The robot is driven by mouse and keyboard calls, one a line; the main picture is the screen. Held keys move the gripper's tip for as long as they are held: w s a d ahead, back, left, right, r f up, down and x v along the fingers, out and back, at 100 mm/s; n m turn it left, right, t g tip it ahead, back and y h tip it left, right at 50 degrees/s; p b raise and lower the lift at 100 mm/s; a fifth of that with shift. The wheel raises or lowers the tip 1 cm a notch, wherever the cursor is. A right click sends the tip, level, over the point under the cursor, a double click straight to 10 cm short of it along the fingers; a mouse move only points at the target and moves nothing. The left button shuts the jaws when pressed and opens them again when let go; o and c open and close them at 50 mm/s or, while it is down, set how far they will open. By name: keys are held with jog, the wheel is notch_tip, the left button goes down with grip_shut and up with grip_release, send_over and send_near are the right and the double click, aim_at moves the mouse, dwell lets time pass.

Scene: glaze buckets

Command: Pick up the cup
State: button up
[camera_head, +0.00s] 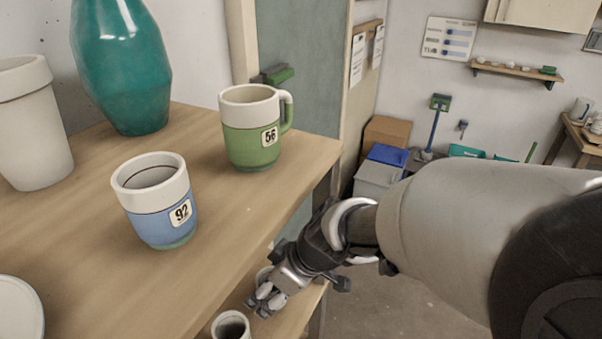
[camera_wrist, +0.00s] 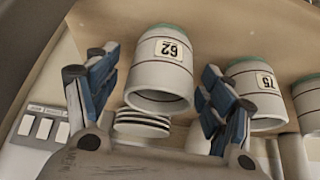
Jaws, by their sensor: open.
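In the head view, my gripper (camera_head: 266,298) reaches in over the lower shelf, below the top board's edge. In the wrist view, my gripper (camera_wrist: 158,82) is open, its blue-padded fingers apart. A white cup labelled 62 (camera_wrist: 160,80) shows between the fingers, with no clear contact. A second white cup labelled 75 (camera_wrist: 257,95) is right of the right finger. On the top board stand a green-and-white cup labelled 56 (camera_head: 252,140) with a handle and a blue-and-white cup labelled 92 (camera_head: 160,205). A dark-mouthed cup (camera_head: 231,326) is partly visible on the lower shelf.
The wooden top board (camera_head: 80,260) overhangs the lower shelf (camera_head: 295,318). A teal vase (camera_head: 122,70) and a white bucket-like vessel (camera_head: 32,125) stand on top. A striped round thing (camera_wrist: 142,124) and another vessel (camera_wrist: 308,100) show in the wrist view.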

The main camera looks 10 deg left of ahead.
jog(key=shift+c, duration=0.5)
jog(key=shift+r, duration=0.1)
jog(key=c, duration=1.2)
